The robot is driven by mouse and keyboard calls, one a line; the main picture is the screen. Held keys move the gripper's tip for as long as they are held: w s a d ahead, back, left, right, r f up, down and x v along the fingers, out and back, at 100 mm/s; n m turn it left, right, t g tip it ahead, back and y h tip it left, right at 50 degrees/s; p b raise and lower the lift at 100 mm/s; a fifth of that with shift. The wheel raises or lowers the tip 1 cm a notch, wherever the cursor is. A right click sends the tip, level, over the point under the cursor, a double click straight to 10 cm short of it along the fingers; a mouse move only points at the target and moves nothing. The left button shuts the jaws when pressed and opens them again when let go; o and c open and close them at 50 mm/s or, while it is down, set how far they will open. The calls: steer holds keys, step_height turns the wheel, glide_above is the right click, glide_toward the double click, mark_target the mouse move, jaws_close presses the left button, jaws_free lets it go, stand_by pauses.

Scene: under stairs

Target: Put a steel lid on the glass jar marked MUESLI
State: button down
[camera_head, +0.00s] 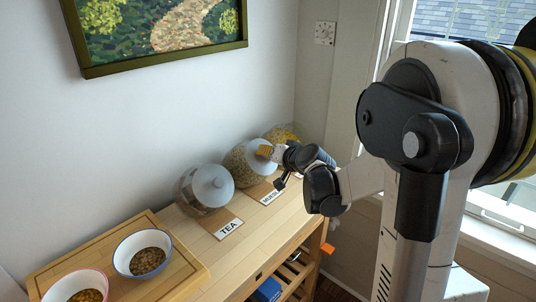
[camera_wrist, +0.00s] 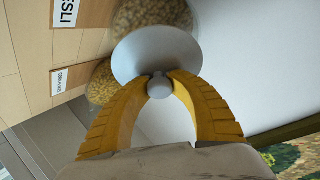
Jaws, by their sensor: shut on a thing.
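My gripper (camera_wrist: 160,80) has yellow fingers, shut on the round knob of a steel lid (camera_wrist: 150,50). The lid is a smooth grey disc. Behind it in the wrist view is the muesli jar (camera_wrist: 165,12), a glass jar of light brown flakes, beside a card ending in "ESLI" (camera_wrist: 66,12). In the head view, my gripper (camera_head: 265,150) is at the upper right side of the muesli jar (camera_head: 236,168), with the lid (camera_head: 256,158) at its mouth. I cannot tell whether the lid rests on the rim, because the lid hides it.
The tea jar (camera_head: 190,196) wears a lid (camera_head: 213,185) at the left, by its TEA card (camera_head: 229,229). A jar of yellow flakes (camera_head: 284,132) stands behind my gripper. The wall is close behind.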

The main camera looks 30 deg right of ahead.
steer(key=c, duration=1.1)
jaws_free()
steer(key=o, duration=0.5)
steer(key=s+r+p, duration=0.1)
steer(key=s+r, duration=0.1)
steer(key=s+d+r+p, duration=0.1)
steer(key=s+r+p, duration=0.1)
steer(key=shift+s+d, duration=0.1)
steer(key=shift+d, duration=0.1)
